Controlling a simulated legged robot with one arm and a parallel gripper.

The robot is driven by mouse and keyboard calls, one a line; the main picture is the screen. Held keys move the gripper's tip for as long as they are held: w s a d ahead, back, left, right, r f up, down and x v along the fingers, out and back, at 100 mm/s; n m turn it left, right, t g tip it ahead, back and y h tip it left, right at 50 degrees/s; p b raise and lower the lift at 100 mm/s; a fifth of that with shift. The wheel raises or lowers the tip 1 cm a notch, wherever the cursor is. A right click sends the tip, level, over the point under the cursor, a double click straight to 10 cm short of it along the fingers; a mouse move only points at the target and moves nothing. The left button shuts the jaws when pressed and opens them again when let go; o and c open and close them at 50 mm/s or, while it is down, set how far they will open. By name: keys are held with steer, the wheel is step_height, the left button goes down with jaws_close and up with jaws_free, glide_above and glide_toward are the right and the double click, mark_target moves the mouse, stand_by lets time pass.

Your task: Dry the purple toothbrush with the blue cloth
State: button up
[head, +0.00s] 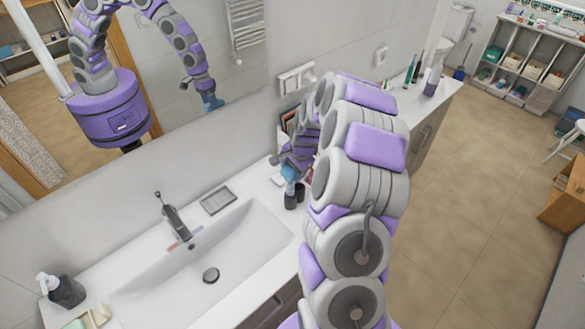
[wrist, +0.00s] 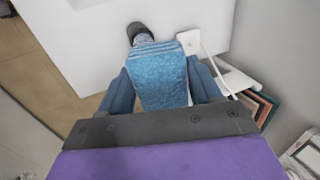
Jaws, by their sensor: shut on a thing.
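My gripper (head: 294,174) is over the counter right of the sink, partly hidden by my own arm. In the wrist view my gripper (wrist: 163,88) is shut on the blue cloth (wrist: 160,70), a textured folded piece sticking out past the fingers. In the head view the cloth shows as a small blue patch (head: 291,173). A thin reddish and bluish item (head: 184,241) lies at the sink's back edge by the faucet; it is too small to tell whether it is the purple toothbrush.
The white sink (head: 240,245) has a faucet (head: 176,218) at its back. A dark cup (head: 291,201) stands below my gripper. A soap dispenser (head: 66,291) is at the far left. Books (wrist: 262,107) stand by the wall. Bottles stand on the far counter. The mirror shows my arm's reflection.

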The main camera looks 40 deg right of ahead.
steer(key=shift+f, duration=0.4)
steer(key=shift+a, duration=0.15)
